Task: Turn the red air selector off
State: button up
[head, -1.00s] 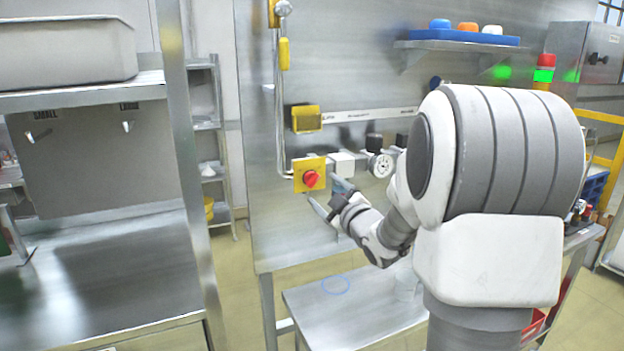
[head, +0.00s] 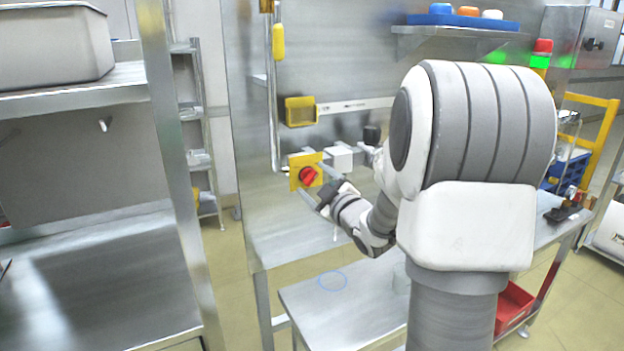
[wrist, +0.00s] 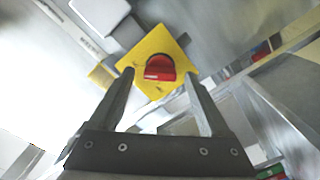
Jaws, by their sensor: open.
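The red air selector (head: 308,175) is a red knob on a yellow square plate (head: 296,159), mounted on the steel panel in the middle of the head view. In the wrist view the red knob (wrist: 159,68) shows between and beyond the fingertips, with the yellow plate (wrist: 150,43) behind it. My gripper (head: 314,184) is open, with its fingers pointing at the knob from the right. In the wrist view the open fingers (wrist: 160,78) stand one on each side of the knob. Whether they touch anything I cannot tell.
A white box (head: 340,157) sits on the air line right of the plate. A yellow box (head: 300,111) is above it. A steel table (head: 350,305) stands below, and a steel post (head: 172,150) rises at left. A shelf (head: 465,32) holds a blue tray.

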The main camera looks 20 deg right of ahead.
grip_shut()
dwell(0.5)
jog(key=shift+f+b, duration=0.1)
jog(key=shift+b, duration=0.6)
jog(key=n+b, duration=0.1)
jog(key=b, duration=0.1)
jog(key=n+b, duration=0.1)
jog(key=b, duration=0.2)
jog(key=shift+f+n, duration=0.25)
jog(key=shift+n, duration=0.15)
jog(key=n+b, duration=0.5)
jog(key=b, duration=0.3)
jog(key=shift+a+b, duration=0.1)
jog(key=shift+b, duration=0.3)
jog(key=n+b, duration=0.4)
jog(key=b, duration=0.1)
jog(key=shift+n, duration=0.3)
jog(key=n+b, duration=0.5)
jog(key=shift+r, duration=0.25)
jog(key=shift+n, duration=0.4)
